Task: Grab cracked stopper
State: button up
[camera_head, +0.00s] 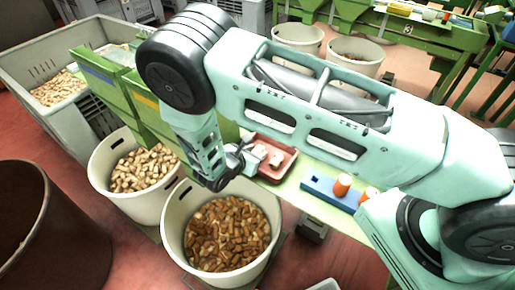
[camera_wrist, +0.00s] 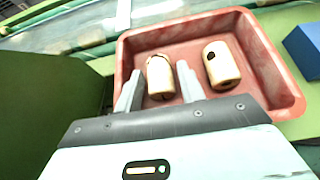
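Two pale cork stoppers lie in a shallow red tray (camera_wrist: 262,75). The left stopper (camera_wrist: 160,78) has a jagged dark line along its top edge, like a crack or chip. The right stopper (camera_wrist: 223,66) has a dark round hole near its top. My gripper (camera_wrist: 159,84) is open, with one finger on each side of the left stopper; I cannot tell whether either touches it. The right stopper is outside the fingers. In the head view, my gripper (camera_head: 240,162) is at the left side of the tray (camera_head: 281,172), partly hiding it.
A blue block (camera_head: 322,191) with orange-topped pieces (camera_head: 342,185) stands right of the tray. White bins of pale corks (camera_head: 145,168) and brown corks (camera_head: 226,235) stand below the green bench. Green bins (camera_head: 106,80) rise at the left.

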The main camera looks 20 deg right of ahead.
jog(key=c, duration=0.7)
jog(key=shift+r, duration=0.1)
jog(key=shift+c, duration=0.2)
